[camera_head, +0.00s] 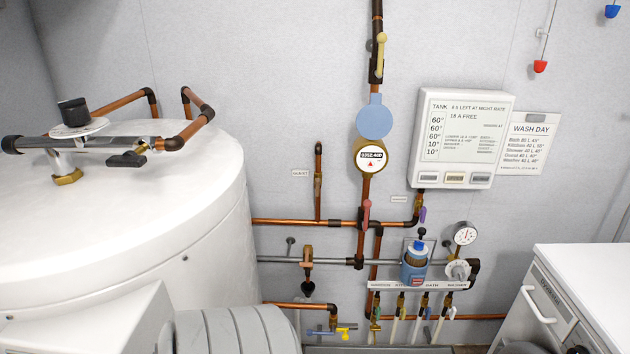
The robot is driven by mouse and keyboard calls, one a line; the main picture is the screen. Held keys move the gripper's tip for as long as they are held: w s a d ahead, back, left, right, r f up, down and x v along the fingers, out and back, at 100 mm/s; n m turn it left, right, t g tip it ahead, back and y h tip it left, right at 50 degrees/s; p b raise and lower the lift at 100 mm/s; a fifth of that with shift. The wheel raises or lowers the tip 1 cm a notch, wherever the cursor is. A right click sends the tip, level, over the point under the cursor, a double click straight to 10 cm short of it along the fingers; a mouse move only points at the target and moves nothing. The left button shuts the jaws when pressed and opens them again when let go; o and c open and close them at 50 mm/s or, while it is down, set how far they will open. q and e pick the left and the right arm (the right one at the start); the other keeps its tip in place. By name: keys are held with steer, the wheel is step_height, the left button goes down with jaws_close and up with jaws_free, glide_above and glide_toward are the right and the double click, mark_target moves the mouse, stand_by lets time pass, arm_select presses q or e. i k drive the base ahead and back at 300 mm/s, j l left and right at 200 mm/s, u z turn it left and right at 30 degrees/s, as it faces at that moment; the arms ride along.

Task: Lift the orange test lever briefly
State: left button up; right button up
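No plainly orange lever stands out in the head view. A small orange-brown fitting (308,256) sits on the grey horizontal pipe right of the white tank, above a small dark funnel-shaped piece (307,287). I cannot tell whether part of this fitting is the test lever. Neither of my grippers shows in the head view, and nothing is seen touching the fitting.
The white tank (110,230) fills the left, with copper pipes and a black knob (73,111) on top. Right of the fitting are a blue-lidded meter (371,158), a blue bottle-like unit (414,262), a gauge (465,235) and several small taps. A white appliance (590,285) stands right.

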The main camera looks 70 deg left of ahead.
mark_target(306, 264)
steer(key=u, duration=2.2)
steer(key=k+j, duration=0.05)
